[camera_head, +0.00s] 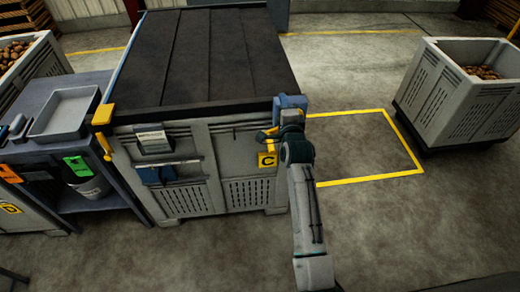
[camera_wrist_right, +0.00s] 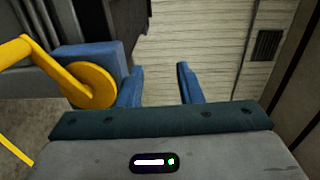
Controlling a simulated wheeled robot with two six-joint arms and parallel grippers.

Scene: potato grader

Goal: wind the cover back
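The dark cover (camera_head: 205,55) lies flat over the whole top of the large grey crate (camera_head: 240,165). A blue housing (camera_head: 288,101) sits at the crate's front right corner, with a yellow crank (camera_head: 266,133) beside it. In the right wrist view the crank's round hub and arm (camera_wrist_right: 92,84) are at the left, against the blue housing (camera_wrist_right: 90,58). My right gripper (camera_head: 290,115) is at this corner, partly hiding the housing. Its blue fingers (camera_wrist_right: 161,85) stand apart with nothing between them, to the right of the crank. My left gripper is not in view.
A yellow bracket (camera_head: 103,114) is at the crate's front left corner. A workbench (camera_head: 60,142) with a grey tray (camera_head: 65,113) stands at the left. Another potato crate (camera_head: 455,110) stands at the right. The yellow-outlined floor (camera_head: 355,150) is clear.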

